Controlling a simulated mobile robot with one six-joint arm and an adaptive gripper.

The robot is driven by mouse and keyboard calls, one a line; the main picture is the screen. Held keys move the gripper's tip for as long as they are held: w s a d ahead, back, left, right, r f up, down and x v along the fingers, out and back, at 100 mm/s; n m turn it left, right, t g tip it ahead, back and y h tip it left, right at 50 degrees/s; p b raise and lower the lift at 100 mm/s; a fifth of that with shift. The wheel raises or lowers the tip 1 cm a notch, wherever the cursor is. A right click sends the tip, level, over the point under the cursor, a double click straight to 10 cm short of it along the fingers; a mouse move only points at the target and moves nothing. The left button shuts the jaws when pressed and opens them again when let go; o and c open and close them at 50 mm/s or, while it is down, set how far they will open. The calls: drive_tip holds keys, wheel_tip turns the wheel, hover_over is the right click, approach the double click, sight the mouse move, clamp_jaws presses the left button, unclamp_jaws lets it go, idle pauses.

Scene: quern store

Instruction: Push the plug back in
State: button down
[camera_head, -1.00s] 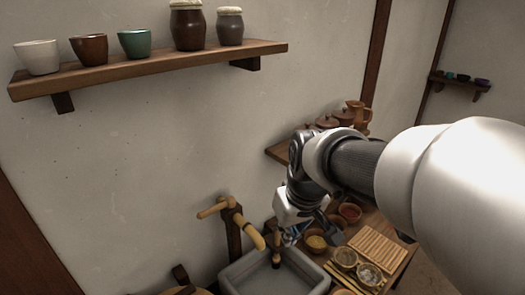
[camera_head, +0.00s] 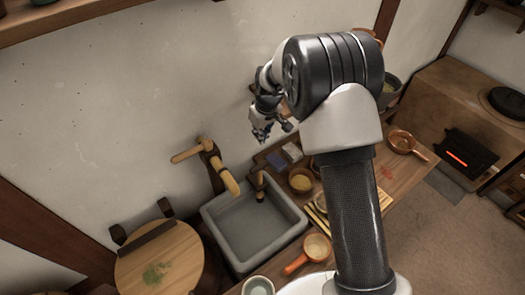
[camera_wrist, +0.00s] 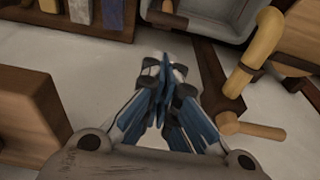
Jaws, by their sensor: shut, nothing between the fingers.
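A wooden tap on a dark post stands behind the grey stone sink (camera_head: 293,218), with a tan spout (camera_head: 229,182) and a peg (camera_head: 186,154) sticking out to the left. In the wrist view the spout (camera_wrist: 258,50) and peg (camera_wrist: 252,129) are at the right. A small wooden piece with a dark lower end (camera_head: 259,187) is at the sink's back rim; I cannot tell whether it or the peg is the plug. My gripper (camera_head: 261,137) is shut and empty, above and to the right of the tap, near the wall. Its fingers (camera_wrist: 163,80) point toward the sink's side.
A round wooden board (camera_head: 185,262) with green bits lies left of the sink. A stove with a glowing slot (camera_head: 457,158) is far right. A wall shelf (camera_head: 70,24) is upper left.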

drive_tip(key=shift+s+a, duration=0.15)
approach(259, 165)
drive_tip(key=w+f, duration=0.1)
drive_tip(key=a+f, duration=0.1)
drive_tip(key=f, duration=0.1)
drive_tip(key=w+f, duration=0.1)
drive_tip(key=f, duration=0.1)
drive_tip(key=shift+w+a+f, duration=0.15)
drive_tip(key=shift+w+a, duration=0.05)
drive_tip(key=shift+w, duration=0.1)
drive_tip(key=shift+f, duration=0.45)
wheel_tip(259, 165, down, 4)
drive_tip(key=b, duration=0.4)
drive_tip(key=shift+s+f, duration=0.1)
drive_tip(key=shift+f, duration=0.05)
drive_tip(key=shift+r, duration=0.2)
